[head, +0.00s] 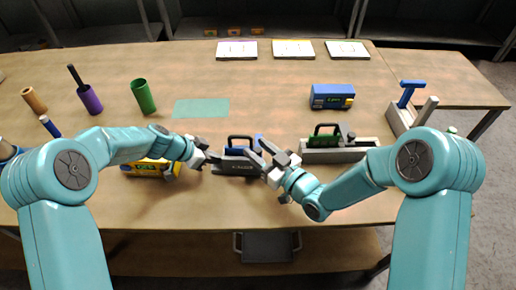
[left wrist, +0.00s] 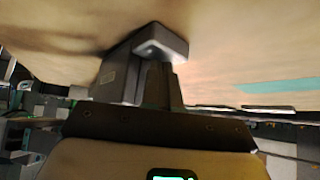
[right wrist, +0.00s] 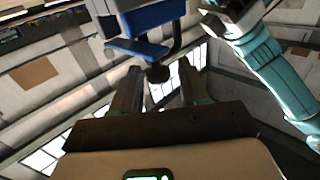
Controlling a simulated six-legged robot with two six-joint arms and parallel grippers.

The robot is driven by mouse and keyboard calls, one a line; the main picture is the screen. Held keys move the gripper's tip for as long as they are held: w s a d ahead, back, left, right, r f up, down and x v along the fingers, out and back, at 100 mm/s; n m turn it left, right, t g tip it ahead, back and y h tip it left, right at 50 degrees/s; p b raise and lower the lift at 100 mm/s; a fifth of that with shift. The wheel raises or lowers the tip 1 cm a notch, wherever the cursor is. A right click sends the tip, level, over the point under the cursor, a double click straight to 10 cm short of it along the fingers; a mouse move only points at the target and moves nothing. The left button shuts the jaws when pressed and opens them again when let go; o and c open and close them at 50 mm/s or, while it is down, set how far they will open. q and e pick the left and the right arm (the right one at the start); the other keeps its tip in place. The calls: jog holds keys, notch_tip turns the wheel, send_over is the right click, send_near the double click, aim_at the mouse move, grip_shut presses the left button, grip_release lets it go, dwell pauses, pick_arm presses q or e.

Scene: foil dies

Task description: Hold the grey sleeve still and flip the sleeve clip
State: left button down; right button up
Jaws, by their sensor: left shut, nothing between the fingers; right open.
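A dark grey piece with lettering (head: 236,168) lies on the table between my two grippers in the head view; I take it to be the grey sleeve. A blue part (head: 243,142) with a dark loop stands just behind it. I cannot make out the clip for certain. My left gripper (head: 211,158) is shut and empty at the left end of the grey piece; I cannot tell whether it touches. Its closed fingers (left wrist: 150,75) show in the left wrist view. My right gripper (head: 264,159) is open at the right end. The right wrist view shows a blue part (right wrist: 152,17) beyond its parted fingers (right wrist: 160,90).
A yellow and blue box (head: 147,168) lies beside my left forearm. A grey block with a black handle (head: 335,152) stands right of my right gripper. A blue box (head: 332,96), a green mat (head: 201,108) and a green cup (head: 143,96) stand farther back. The table's middle back is clear.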

jog(key=shift+w+a, duration=0.2)
jog(key=shift+w, duration=0.05)
grip_shut()
jog(key=shift+w+r+m+g+h, duration=0.15)
jog(key=shift+r+m+g+h, duration=0.2)
jog(key=shift+r+m, duration=0.2)
